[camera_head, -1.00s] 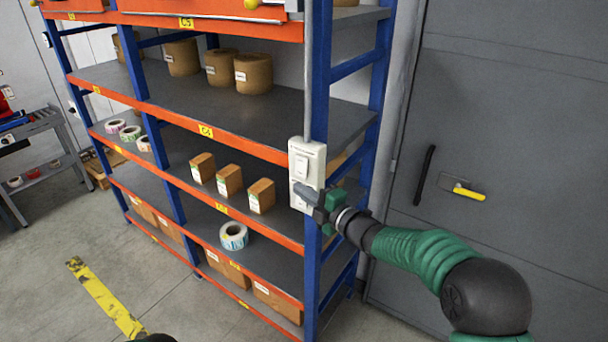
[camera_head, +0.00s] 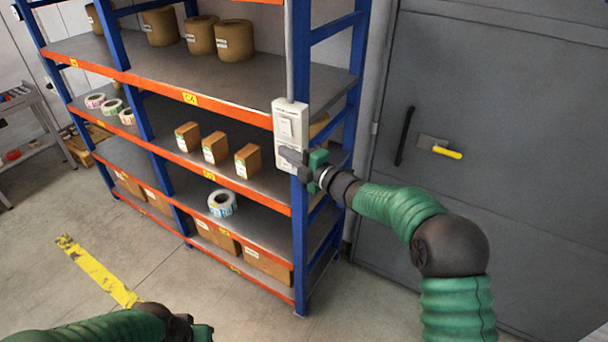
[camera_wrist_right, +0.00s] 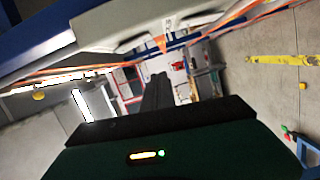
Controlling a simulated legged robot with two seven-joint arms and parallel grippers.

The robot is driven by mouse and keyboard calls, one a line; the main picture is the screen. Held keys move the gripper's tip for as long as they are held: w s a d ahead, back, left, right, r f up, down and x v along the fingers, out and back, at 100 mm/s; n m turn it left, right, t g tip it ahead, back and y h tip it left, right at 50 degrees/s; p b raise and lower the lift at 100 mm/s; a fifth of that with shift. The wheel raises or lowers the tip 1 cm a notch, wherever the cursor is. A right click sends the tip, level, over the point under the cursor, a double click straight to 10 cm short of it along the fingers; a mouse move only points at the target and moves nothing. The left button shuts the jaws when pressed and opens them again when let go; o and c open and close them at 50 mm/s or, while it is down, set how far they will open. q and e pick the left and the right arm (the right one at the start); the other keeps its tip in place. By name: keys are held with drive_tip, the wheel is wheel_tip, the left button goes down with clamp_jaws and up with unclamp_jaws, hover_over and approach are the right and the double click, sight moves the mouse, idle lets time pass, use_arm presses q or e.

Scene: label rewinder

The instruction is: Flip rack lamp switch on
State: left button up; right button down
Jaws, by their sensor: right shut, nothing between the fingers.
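The rack lamp switch is a white box (camera_head: 290,111) with a rocker (camera_head: 287,128), mounted on the rack's blue front post. My right gripper (camera_head: 284,154) is shut and empty, its fingertips at the lower part of the switch box, below the rocker; I cannot tell whether they touch it. In the right wrist view the dark shut fingers (camera_wrist_right: 157,92) point forward below a pale box edge (camera_wrist_right: 120,22). My left gripper (camera_head: 200,330) is low at the bottom edge of the head view, partly cut off, so its jaws are unclear.
The blue and orange rack (camera_head: 228,180) holds brown rolls (camera_head: 234,40), small cartons (camera_head: 215,147) and label rolls (camera_head: 222,203). A grey door (camera_head: 480,120) with a yellow handle (camera_head: 447,152) stands to the right. The floor (camera_head: 160,260) in front of the rack is clear.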

drive_tip(key=s+d+f+m+g+h+b, duration=0.35)
drive_tip(key=s+d+f+m+h, duration=0.65)
drive_tip(key=s+d+f+m, duration=0.45)
drive_tip(key=s+d+f+m+g, duration=0.1)
drive_tip(key=s+f+m+g, duration=0.1)
drive_tip(key=s, duration=0.6)
drive_tip(key=s+d+f+m+g+h, duration=0.1)
drive_tip(key=s+f+m+g, duration=0.2)
drive_tip(key=s, duration=0.6)
drive_tip(key=s+d+f+m+g+b, duration=0.1)
drive_tip(key=s+f+m, duration=0.3)
drive_tip(key=s, duration=0.4)
drive_tip(key=shift+s+f+m+g, duration=0.3)
drive_tip(key=shift+s+m+g, duration=0.1)
drive_tip(key=shift+m+g, duration=0.3)
